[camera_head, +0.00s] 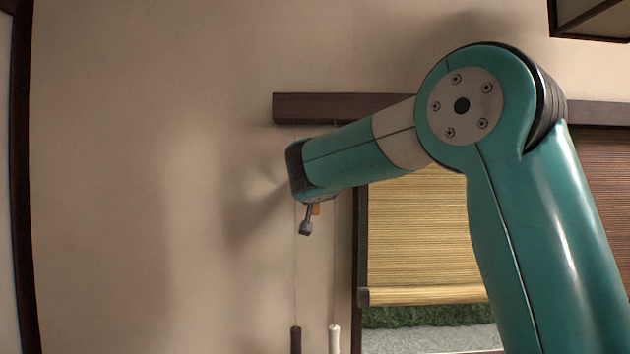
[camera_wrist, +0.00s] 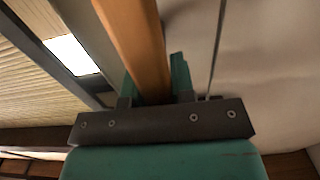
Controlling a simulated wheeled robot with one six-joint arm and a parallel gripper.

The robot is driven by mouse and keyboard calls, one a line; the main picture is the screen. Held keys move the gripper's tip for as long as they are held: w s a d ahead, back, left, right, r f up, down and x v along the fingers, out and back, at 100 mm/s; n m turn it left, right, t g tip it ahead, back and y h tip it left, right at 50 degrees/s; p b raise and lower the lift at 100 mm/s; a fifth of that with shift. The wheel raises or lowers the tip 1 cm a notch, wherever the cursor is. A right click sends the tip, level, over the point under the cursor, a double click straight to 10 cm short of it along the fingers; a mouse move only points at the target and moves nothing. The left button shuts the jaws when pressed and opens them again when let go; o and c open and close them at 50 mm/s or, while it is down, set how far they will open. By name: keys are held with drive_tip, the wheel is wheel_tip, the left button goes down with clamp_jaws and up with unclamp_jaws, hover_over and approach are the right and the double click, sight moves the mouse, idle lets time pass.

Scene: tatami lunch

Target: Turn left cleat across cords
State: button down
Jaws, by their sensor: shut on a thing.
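In the wrist view my gripper (camera_wrist: 154,80) has its teal fingers on both sides of an orange-brown wooden bar, which looks like the cleat (camera_wrist: 135,35). The gripper is shut on it. In the head view only a small orange piece of the cleat (camera_head: 316,209) shows below my wrist; my arm hides the rest. Two thin cords hang on the wall: the left cord (camera_head: 295,270) ends in a dark pull (camera_head: 296,340), the right cord (camera_head: 334,270) in a white pull (camera_head: 334,339). One cord (camera_wrist: 215,50) runs beside the cleat in the wrist view, apart from it.
A bamboo blind (camera_head: 420,235) hangs half down over a window at right, with greenery below it. A dark rail (camera_head: 330,107) runs above. A dark box edge (camera_head: 590,20) shows at top right. The wall at left is bare.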

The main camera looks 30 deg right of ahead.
drive_tip(key=shift+f+m+b, duration=0.15)
drive_tip(key=shift+m+b, duration=0.15)
drive_tip(key=shift+b, duration=0.35)
drive_tip(key=shift+s+d+f+m+b, duration=0.15)
drive_tip(key=shift+d+f+m+b, duration=0.1)
drive_tip(key=shift+m+b, duration=2.85)
drive_tip(key=shift+s+d+f+m+b, duration=0.2)
drive_tip(key=shift+d+f+m+b, duration=0.1)
drive_tip(key=shift+m+b, duration=2.85)
drive_tip(key=shift+s+d+f+m+b, duration=0.15)
drive_tip(key=shift+d+f+m+b, duration=0.1)
drive_tip(key=shift+m+b, duration=2.85)
drive_tip(key=shift+n+b, duration=0.55)
drive_tip(key=shift+b, duration=0.1)
drive_tip(key=c, duration=1)
unclamp_jaws()
drive_tip(key=shift+o, duration=0.2)
drive_tip(key=shift+s+a, duration=0.1)
